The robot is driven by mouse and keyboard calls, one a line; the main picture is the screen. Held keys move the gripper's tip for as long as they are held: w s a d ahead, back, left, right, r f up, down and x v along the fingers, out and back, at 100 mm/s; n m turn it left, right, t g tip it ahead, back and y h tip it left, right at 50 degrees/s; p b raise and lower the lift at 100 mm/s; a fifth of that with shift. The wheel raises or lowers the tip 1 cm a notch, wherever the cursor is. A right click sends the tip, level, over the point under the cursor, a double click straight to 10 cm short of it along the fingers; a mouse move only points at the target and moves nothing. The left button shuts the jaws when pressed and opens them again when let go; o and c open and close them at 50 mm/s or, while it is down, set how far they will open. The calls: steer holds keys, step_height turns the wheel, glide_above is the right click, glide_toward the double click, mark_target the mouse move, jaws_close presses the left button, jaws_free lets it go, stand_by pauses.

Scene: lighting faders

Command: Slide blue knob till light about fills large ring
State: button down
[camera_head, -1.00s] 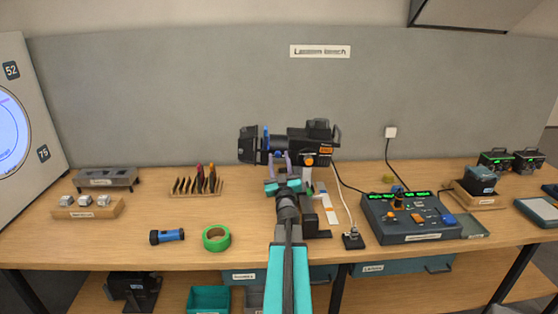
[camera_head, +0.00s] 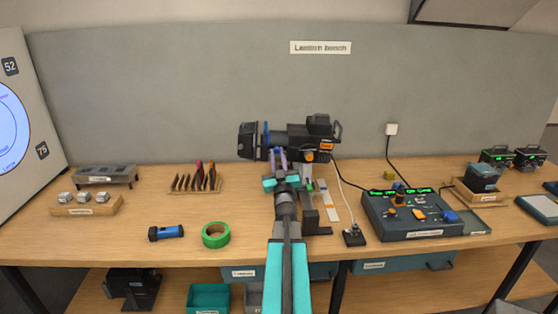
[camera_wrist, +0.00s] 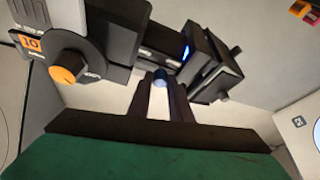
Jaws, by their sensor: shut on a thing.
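A black lamp (camera_head: 310,142) with an orange knob stands at the middle of the bench. The blue knob (camera_wrist: 160,78) shows under the lamp's barrel in the wrist view. My gripper (camera_wrist: 161,84) is shut on it, one dark finger on each side; in the head view my gripper (camera_head: 279,157) is under the front of the lamp and hides the knob. The target board (camera_head: 42,110) is at the far left. A pale blue disc of light (camera_head: 10,130) shows on it inside a ring, cut by the picture's edge, so its full fit cannot be seen.
A fader console (camera_head: 410,215) stands to the right. A slotted rack (camera_head: 195,182), a blue torch (camera_head: 166,232) and a green tape roll (camera_head: 216,235) lie to the left. Cables run down behind the lamp. The front left of the bench (camera_head: 100,240) is clear.

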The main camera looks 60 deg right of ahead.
steer(key=shift+w+a+b, duration=0.1)
steer(key=shift+w+b, duration=0.05)
steer(key=shift+b, duration=0.15)
steer(key=c, duration=1.6)
jaws_free()
steer(key=b+v, duration=0.1)
steer(key=v, duration=0.7)
steer(key=shift+a, duration=0.1)
steer(key=p, duration=0.3)
steer(key=shift+s+a+f, duration=0.1)
steer(key=shift+s+a, duration=0.05)
steer(key=shift+s, duration=0.05)
steer(key=p+v, duration=0.2)
steer(key=p, duration=0.6)
steer(key=shift+s, duration=0.15)
